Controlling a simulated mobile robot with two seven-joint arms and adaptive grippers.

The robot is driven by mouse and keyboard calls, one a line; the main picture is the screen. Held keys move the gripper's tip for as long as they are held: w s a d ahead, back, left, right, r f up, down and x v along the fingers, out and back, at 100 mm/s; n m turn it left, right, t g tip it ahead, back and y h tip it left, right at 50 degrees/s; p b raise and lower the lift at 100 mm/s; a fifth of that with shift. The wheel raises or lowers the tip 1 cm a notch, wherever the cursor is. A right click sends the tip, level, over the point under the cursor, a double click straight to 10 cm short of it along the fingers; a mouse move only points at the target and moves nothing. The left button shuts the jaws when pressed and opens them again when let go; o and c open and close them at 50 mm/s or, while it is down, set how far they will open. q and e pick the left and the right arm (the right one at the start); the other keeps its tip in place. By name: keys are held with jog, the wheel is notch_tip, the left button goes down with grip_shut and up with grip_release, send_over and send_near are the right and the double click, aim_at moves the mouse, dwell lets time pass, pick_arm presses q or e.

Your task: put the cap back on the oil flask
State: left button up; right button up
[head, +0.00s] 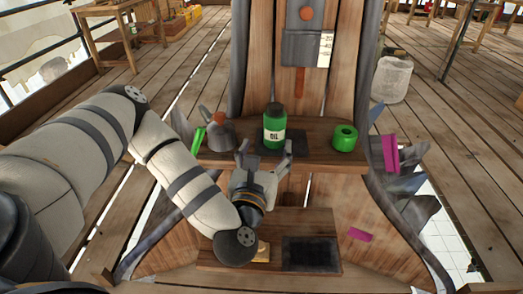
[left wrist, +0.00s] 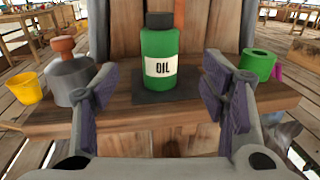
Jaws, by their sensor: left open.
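The oil flask (head: 274,130) is a green bottle with a white OIL label, upright on a dark square mat (head: 297,142) on the wooden shelf. In the left wrist view, the flask (left wrist: 160,95) has a short black top (left wrist: 159,19) that looks like a cap. I see no separate loose cap that I can be sure of. My left gripper (head: 264,150) is open and empty in front of the flask. In the left wrist view its fingers (left wrist: 161,92) stand apart to either side of the flask, nearer the camera, apparently not touching it.
A grey can with a red-brown knob (left wrist: 72,70) and a yellow cup (left wrist: 28,87) stand left of the flask. A green ring-shaped piece (head: 344,137) is at the right. Below is a lower ledge with a dark pad (head: 312,254). Magenta pieces (head: 390,153) show at right.

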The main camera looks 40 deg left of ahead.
pick_arm(q)
jog(key=shift+f, duration=0.15)
jog(key=s+d+f+m+g+h, duration=0.3)
jog(key=s+d+f+m+h, duration=0.2)
jog(key=d+f+m, duration=0.4)
jog(key=s+d+f+m+g+h, duration=0.45)
jog(key=d+f+m, duration=0.2)
jog(key=m, duration=0.45)
jog(key=s+a+f+m+g, duration=0.1)
jog(key=s+f+m+g, duration=0.45)
jog(key=s+m, duration=0.5)
jog(key=s+a+f+m+g+y, duration=0.2)
jog(key=s+a+m+g, duration=0.3)
jog(key=s+a+m, duration=0.4)
jog(key=s, duration=0.3)
jog(key=shift+s+a+m+y, duration=0.15)
jog(key=shift+a+m+y, duration=0.1)
jog(key=shift+m+y, duration=0.1)
